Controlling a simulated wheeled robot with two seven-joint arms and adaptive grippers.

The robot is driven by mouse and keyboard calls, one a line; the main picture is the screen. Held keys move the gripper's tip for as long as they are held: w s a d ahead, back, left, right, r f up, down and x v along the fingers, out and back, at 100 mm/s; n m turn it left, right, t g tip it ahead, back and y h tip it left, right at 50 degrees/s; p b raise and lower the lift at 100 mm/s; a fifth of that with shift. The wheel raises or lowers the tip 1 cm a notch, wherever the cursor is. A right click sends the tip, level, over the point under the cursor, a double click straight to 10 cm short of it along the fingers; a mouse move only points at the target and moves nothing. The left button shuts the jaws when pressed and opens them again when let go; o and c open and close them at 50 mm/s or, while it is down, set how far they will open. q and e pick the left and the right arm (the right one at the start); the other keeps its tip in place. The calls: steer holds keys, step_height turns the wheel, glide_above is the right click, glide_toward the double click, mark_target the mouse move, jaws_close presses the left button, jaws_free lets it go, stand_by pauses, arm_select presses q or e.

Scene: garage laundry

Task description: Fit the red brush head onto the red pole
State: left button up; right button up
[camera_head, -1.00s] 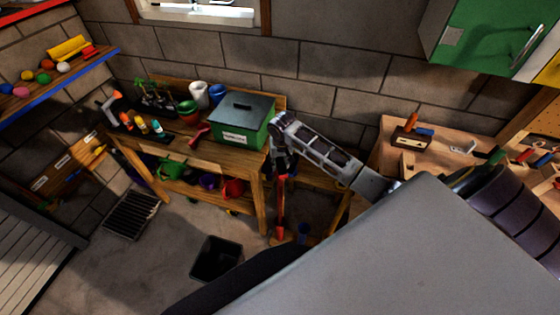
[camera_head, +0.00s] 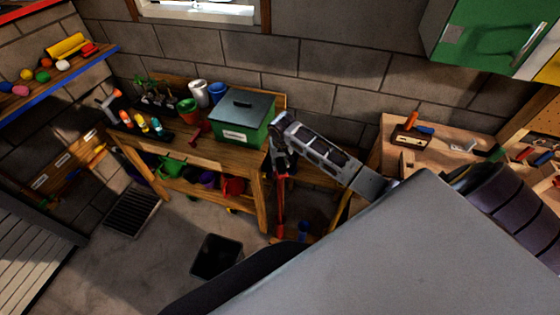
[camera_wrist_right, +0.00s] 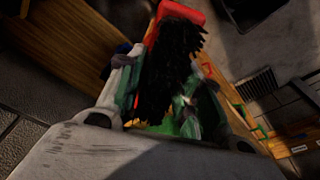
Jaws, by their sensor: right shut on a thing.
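My right gripper (camera_head: 279,160) is at the right end of the wooden workbench, beside the green box. In the right wrist view the gripper (camera_wrist_right: 165,85) is shut around the red brush head (camera_wrist_right: 183,12), whose black bristles (camera_wrist_right: 168,62) fill the space between the fingers. The red block shows beyond the bristles. In the head view a narrow upright red pole (camera_head: 281,205) shows just below the gripper. I cannot tell whether the brush head touches the pole. The pole's lower end is partly hidden by a dark shape in front. My left gripper is not in view.
A green box (camera_head: 243,120), pots and small tools stand on the workbench (camera_head: 190,150). A black bin (camera_head: 217,257) and a dark grate (camera_head: 131,213) are on the floor. Another wooden bench (camera_head: 455,160) with tools stands at the right. My grey body blocks the lower right.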

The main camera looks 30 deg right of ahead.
steer(key=shift+f, duration=0.6)
stand_by(0.4)
steer(key=o, duration=1.1)
steer(key=shift+s+a+r, duration=0.1)
steer(key=shift+s+r, duration=0.2)
steer(key=shift+r, duration=1.65)
steer(key=shift+s+a+r, duration=0.1)
steer(key=shift+s+r, duration=0.15)
steer(key=shift+r, duration=1.75)
steer(key=shift+s+a+r, duration=0.1)
steer(key=shift+s+r, duration=0.2)
steer(key=shift+r, duration=1.65)
